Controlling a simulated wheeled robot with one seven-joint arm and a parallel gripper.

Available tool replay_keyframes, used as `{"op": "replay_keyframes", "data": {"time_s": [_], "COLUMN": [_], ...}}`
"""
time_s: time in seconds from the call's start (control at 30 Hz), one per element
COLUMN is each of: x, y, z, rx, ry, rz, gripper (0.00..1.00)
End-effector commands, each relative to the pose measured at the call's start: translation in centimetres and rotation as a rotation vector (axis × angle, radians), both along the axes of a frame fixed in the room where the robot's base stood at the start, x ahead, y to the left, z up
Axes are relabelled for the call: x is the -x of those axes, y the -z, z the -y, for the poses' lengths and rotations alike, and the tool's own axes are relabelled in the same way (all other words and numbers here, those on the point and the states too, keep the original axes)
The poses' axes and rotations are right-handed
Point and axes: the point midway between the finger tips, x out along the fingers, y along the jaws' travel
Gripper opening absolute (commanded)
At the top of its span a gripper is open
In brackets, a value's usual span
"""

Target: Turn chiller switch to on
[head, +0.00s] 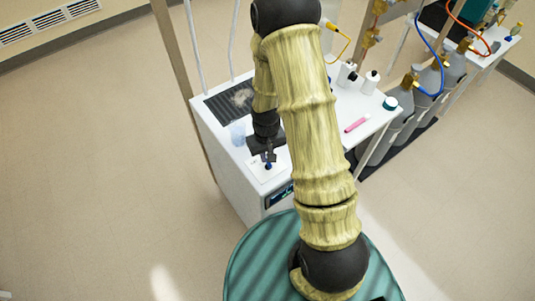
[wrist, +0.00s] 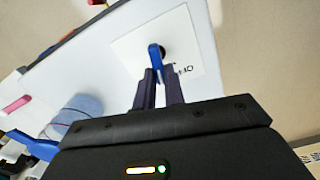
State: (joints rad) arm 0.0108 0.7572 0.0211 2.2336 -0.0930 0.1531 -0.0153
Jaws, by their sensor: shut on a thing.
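The chiller (head: 228,158) is a white box with a dark vent grille on top, left of my arm in the head view. Its switch is a blue lever (wrist: 155,57) on a dark round hub, set on a white label plate (wrist: 187,35). Part of the label lettering shows beside my fingers, but the rest is hidden or too small to read. My gripper (wrist: 158,85) is shut on the blue lever. In the head view my gripper (head: 268,158) points down over the plate, with a bit of blue at its tips.
A pale blue cup-like thing (head: 238,133) stands on the chiller near my gripper. A pink marker (head: 356,125) and small bottles (head: 370,82) lie and stand on the white table to the right. Grey gas cylinders (head: 428,80) stand beyond. The floor at left is clear.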

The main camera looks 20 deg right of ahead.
Motion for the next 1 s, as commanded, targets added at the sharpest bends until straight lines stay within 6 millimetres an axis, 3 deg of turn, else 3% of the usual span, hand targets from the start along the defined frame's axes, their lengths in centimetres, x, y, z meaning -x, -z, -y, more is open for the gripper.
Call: {"op": "replay_keyframes", "data": {"time_s": [0.5,1.0], "x": [-0.13,-0.02], "y": [-0.06,-0.08], "z": [0.76,0.81], "rx": [0.000,0.000], "ry": [0.310,0.340], "rz": [0.005,0.002], "gripper": [0.00,0.00]}}
